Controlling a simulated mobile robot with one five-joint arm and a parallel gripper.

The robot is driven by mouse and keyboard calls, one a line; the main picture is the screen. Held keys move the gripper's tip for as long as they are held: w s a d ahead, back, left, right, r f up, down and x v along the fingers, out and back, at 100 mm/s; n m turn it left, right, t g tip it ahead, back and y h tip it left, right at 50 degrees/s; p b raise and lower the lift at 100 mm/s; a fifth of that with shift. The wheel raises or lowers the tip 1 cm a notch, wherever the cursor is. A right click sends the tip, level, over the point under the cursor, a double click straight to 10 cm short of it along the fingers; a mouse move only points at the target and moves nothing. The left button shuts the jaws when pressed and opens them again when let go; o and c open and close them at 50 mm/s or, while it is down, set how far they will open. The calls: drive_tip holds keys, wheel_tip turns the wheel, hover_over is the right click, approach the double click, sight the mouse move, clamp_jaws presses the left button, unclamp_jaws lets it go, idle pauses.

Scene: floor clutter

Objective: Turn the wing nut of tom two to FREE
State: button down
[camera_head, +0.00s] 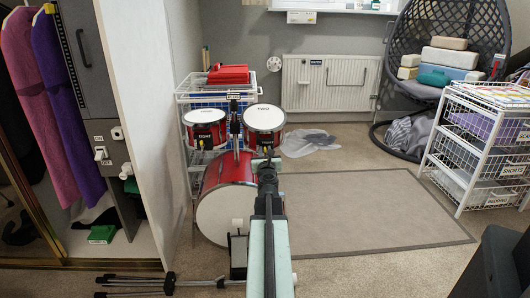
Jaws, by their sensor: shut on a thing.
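Tom two (264,118) is the right-hand red drum with a white head marked TWO, mounted above the bass drum (226,214). The other tom (205,127) is on the left, with a small yellow part below it. My arm reaches up from the bottom of the view. My gripper (267,155) is small and dark, at the lower front of tom two. It is shut on what appears to be the wing nut of tom two. The wing nut is hidden by the gripper, so its setting cannot be read.
A wire rack (183,98) with a red case (228,74) stands behind the drums. A grey rug (385,215) lies clear on the right. Black stand legs (140,284) lie on the floor at lower left. White drawers (478,150) and a hanging chair (440,50) stand at right.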

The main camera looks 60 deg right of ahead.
drive_tip(key=n+g+h+b, duration=0.1)
drive_tip(key=n, duration=0.1)
drive_tip(key=w+n+g+h+b, duration=0.1)
drive_tip(key=n+b, duration=0.1)
drive_tip(key=n, duration=0.1)
drive_tip(key=a+f+n+g+h+b, duration=0.1)
drive_tip(key=n, duration=0.1)
drive_tip(key=shift+w+n+g+h+b, duration=0.3)
drive_tip(key=shift+w+n+h+b, duration=0.1)
idle(0.3)
idle(1.1)
drive_tip(key=c, duration=1.5)
unclamp_jaws()
drive_tip(key=shift+s, duration=0.1)
drive_tip(key=b+v, duration=0.1)
drive_tip(key=v, duration=0.6)
drive_tip(key=shift+s+a+f, duration=0.1)
drive_tip(key=shift+a, duration=0.25)
